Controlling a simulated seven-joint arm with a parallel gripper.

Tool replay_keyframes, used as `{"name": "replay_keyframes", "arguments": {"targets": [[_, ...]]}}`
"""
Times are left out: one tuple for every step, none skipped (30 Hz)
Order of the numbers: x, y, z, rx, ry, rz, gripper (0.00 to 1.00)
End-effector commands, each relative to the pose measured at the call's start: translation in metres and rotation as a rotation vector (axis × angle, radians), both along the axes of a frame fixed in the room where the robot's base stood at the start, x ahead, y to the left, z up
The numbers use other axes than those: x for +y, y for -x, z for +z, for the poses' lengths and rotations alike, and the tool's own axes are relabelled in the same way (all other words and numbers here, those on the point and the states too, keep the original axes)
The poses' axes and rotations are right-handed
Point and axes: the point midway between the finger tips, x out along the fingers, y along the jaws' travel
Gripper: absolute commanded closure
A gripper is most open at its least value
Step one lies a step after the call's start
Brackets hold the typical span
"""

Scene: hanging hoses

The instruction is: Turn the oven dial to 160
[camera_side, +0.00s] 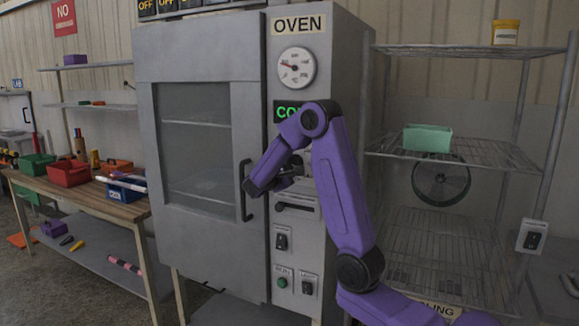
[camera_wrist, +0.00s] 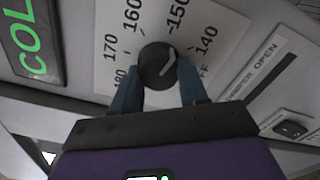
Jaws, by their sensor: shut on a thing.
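The oven dial (camera_wrist: 157,66) is a round black knob with a white pointer line, on a white scale plate (camera_wrist: 118,22) marked 140, 150, 160, 170 and 180. The pointer line aims up and right in the wrist view, between the 140 and 150 marks. My gripper (camera_wrist: 158,77) has its two blue fingers shut on opposite sides of the dial. In the side view my gripper (camera_side: 292,172) is at the oven's control panel, and my arm hides the dial there. The oven (camera_side: 240,150) stands with its glass door closed.
A green-lettered display (camera_wrist: 30,42) is beside the scale, partly cut off. The oven's door handle (camera_side: 245,190) is just left of my gripper. A gauge (camera_side: 296,67) is above; switches (camera_side: 282,240) are below. A wire shelf (camera_side: 460,150) stands right, a workbench (camera_side: 100,195) left.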

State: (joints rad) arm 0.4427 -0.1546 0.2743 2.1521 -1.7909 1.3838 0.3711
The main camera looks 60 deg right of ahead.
Motion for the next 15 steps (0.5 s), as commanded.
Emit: {"name": "replay_keyframes", "arguments": {"targets": [[0.0007,0.0002,-0.0007,0.045,-0.001,0.000,0.87],[0.0008,0.0002,-0.0009,0.073,-0.001,0.000,0.87],[0.0009,0.0001,-0.0011,0.111,-0.001,0.000,0.87],[0.0010,0.0002,-0.0012,0.140,-0.002,0.001,0.87],[0.0010,0.0003,-0.0013,0.168,-0.002,0.001,0.87],[0.0011,0.0004,-0.0015,0.206,-0.002,0.001,0.87],[0.0011,0.0004,-0.0016,0.234,-0.002,0.001,0.87],[0.0010,0.0006,-0.0017,0.263,-0.002,0.001,0.87],[0.0010,0.0008,-0.0018,0.301,-0.002,0.001,0.87],[0.0010,0.0010,-0.0020,0.329,-0.002,0.001,0.87],[0.0009,0.0012,-0.0021,0.358,-0.002,0.001,0.87],[0.0009,0.0013,-0.0023,0.396,-0.002,0.001,0.87],[0.0009,0.0014,-0.0023,0.424,-0.002,0.001,0.87],[0.0009,0.0014,-0.0024,0.452,-0.002,0.001,0.87],[0.0009,0.0016,-0.0025,0.490,-0.002,0.001,0.87]]}}
